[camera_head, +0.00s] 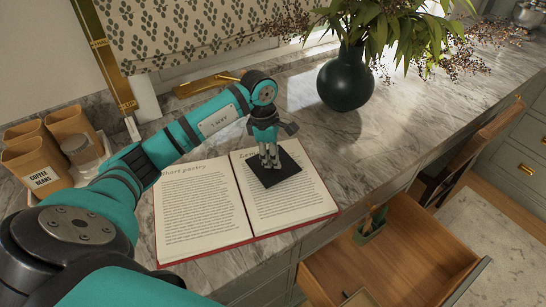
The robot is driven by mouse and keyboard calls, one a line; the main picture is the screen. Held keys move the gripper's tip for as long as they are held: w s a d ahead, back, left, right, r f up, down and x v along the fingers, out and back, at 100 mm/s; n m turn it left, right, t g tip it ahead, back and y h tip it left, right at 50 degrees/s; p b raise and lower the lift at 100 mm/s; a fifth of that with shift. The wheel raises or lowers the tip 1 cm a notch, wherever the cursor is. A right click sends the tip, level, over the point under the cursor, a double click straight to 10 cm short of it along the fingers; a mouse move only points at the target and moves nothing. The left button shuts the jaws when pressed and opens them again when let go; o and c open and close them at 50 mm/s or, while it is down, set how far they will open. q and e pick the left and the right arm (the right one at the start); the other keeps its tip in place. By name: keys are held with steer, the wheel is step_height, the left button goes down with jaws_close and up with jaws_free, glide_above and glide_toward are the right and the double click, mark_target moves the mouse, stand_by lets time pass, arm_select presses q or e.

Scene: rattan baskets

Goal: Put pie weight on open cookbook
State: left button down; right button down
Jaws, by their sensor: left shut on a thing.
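The open cookbook (198,215) lies flat on the marble counter, with a red cover edge showing around its white pages. A dark, flat, square piece, which I take to be the pie weight (287,178), is at the upper part of its right page. My left gripper (270,165) points down at the piece's upper left part and is shut on it. The fingers hide part of the piece. I cannot tell whether the piece touches the page or is just above it. My right gripper is not in view.
A dark vase (345,82) with leafy branches stands behind and right of the book. An open wooden drawer (395,255) juts out below the counter's front edge. Marble (400,130) right of the book is clear.

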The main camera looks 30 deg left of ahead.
arm_select(q)
steer(key=shift+w+f, duration=0.1)
steer(key=shift+f, duration=0.85)
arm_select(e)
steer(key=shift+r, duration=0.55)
arm_select(q)
steer(key=shift+f, duration=0.1)
steer(key=c, duration=1.2)
jaws_free()
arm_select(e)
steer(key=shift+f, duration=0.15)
